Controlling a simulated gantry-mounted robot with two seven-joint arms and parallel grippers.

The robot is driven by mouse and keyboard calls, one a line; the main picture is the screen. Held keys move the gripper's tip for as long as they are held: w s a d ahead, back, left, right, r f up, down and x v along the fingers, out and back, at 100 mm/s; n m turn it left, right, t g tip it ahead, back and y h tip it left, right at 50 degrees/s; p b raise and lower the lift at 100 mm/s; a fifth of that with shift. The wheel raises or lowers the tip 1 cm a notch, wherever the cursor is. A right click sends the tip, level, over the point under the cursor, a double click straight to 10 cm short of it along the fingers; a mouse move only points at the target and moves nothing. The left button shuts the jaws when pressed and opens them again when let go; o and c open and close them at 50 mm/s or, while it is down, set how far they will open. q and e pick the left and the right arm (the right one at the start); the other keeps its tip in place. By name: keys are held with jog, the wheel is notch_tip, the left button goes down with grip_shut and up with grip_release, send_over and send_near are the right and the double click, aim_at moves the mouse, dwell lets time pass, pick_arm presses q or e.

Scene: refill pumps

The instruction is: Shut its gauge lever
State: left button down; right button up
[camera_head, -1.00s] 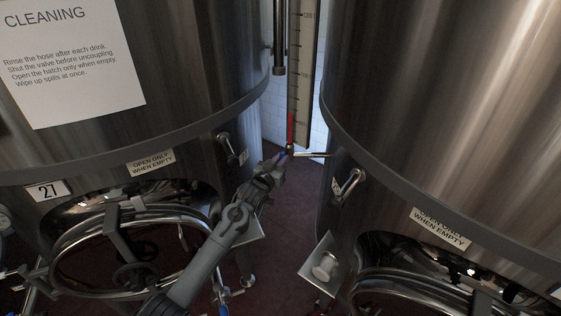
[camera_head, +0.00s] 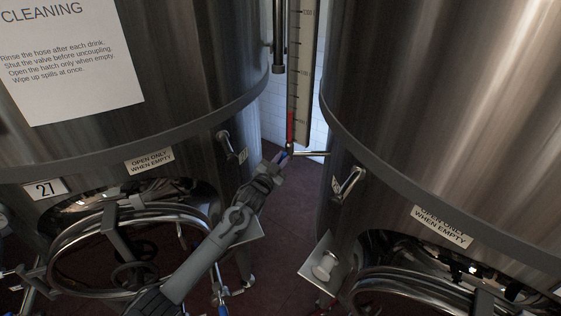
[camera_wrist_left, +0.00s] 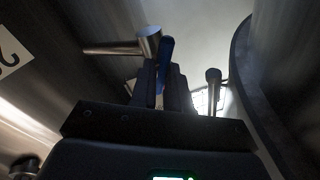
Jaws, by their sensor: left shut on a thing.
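The blue gauge lever (camera_head: 281,157) sits at the foot of the upright level gauge (camera_head: 303,75), between two steel tanks. In the left wrist view the blue lever (camera_wrist_left: 166,52) stands upright between my fingers, beside a steel pipe fitting (camera_wrist_left: 150,41). My left gripper (camera_head: 277,162) is shut on the lever, reaching up from the lower left. In the left wrist view its fingertips (camera_wrist_left: 162,82) hide the lever's lower part. My right gripper is not in view.
The left tank (camera_head: 200,70) and right tank (camera_head: 440,100) stand close on both sides. A thin pipe (camera_head: 312,153) runs from the gauge foot to the right tank. A lever handle (camera_head: 351,181) juts from the right tank. The dark floor (camera_head: 290,210) between them is clear.

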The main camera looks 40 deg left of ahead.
pick_arm(q)
jog(key=shift+f+m+t+h+b, duration=0.2)
jog(key=shift+m+h+b, duration=0.4)
jog(key=shift+m, duration=1.85)
jog(key=shift+f+m+t+h+b, duration=0.1)
jog(key=shift+m+t+h+b, duration=0.35)
jog(key=shift+m, duration=2.05)
jog(key=shift+f+m+t+h+b, duration=0.15)
jog(key=shift+m+h+b, duration=0.5)
jog(key=shift+m, duration=1.8)
jog(key=c, duration=1.1)
grip_release()
